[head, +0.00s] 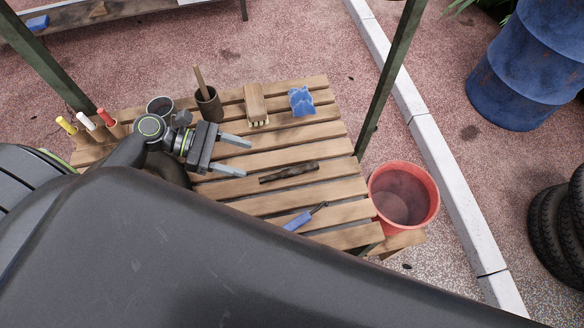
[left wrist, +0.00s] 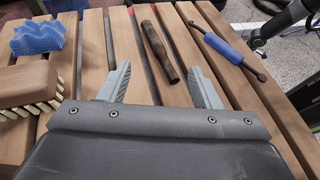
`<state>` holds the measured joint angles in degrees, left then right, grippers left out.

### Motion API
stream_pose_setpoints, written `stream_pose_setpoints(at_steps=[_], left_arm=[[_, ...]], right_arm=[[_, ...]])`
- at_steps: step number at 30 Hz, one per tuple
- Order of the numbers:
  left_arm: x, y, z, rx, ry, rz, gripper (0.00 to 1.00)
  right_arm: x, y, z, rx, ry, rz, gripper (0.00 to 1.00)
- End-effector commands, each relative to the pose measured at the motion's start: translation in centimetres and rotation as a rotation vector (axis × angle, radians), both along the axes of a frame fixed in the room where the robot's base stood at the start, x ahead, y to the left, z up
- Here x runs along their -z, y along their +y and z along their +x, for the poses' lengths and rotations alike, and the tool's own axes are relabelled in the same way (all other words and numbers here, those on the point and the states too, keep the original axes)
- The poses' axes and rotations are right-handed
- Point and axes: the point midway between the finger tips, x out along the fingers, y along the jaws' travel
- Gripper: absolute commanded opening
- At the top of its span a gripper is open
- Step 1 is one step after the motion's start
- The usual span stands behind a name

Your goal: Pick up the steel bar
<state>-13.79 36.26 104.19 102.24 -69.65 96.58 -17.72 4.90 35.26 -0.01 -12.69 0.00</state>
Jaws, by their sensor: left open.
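The steel bar (head: 289,172) is a dark, worn rod lying on the slatted wooden table (head: 318,135). It also shows in the left wrist view (left wrist: 159,53), lying lengthwise ahead of the gripper. My left gripper (head: 246,158) is open and empty, with its fingers pointing toward the bar from the left. In the left wrist view the bar's near end lies between the two fingertips (left wrist: 160,68) in the picture. I see no contact with the bar. My right gripper is not in view.
A blue-handled tool (head: 300,219) lies nearer than the bar. A brush (head: 256,103), blue sponge (head: 301,101), dark cup with stick (head: 208,105), metal cup (head: 160,105) and colored markers (head: 87,122) stand behind or left. A red bucket (head: 404,194) is at right.

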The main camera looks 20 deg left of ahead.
Motion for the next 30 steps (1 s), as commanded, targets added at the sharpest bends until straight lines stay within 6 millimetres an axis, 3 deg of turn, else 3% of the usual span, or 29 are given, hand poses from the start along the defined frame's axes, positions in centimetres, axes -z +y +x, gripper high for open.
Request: stream_pose_setpoints(at_steps=[10,20,30], left_arm=[[1.9,-4.6,1.3,-0.001,0.002,-0.005,0.58],[2.9,-6.3,1.9,0.0,0.001,0.0,0.58],[5.1,-9.7,3.1,-0.001,0.002,-0.003,0.58]], right_arm=[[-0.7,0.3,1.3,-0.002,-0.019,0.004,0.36],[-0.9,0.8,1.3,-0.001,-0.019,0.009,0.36],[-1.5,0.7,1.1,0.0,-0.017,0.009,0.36]])
